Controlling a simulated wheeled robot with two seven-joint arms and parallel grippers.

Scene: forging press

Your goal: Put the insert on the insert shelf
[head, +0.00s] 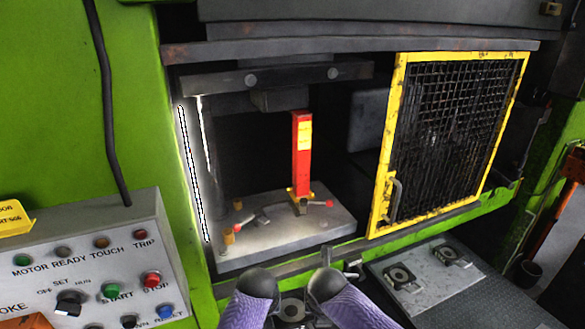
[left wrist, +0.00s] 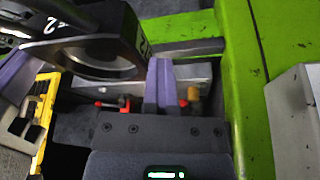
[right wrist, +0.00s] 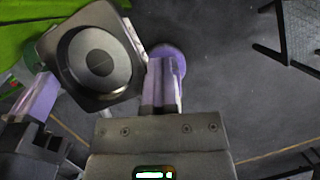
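The insert (left wrist: 125,22), a dark block with a round bore and white figures, shows in the left wrist view. In the right wrist view, a square dark face with concentric rings (right wrist: 100,57) appears to be the same insert. My left gripper (left wrist: 159,68) is shut, its purple fingers together beside the insert. My right gripper (right wrist: 162,65) is also shut, on the opposite side. The insert sits between the two grippers; contact is not clear. The head view does not show the insert clearly. I cannot tell which surface is the insert shelf.
The open press holds a grey plate (head: 260,237) with a red-and-yellow post (head: 302,155). A yellow-framed mesh door (head: 450,130) stands at its right. A control panel (head: 100,270) is at left. A low grey plate with small ringed fittings (head: 402,279) lies right of my arms.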

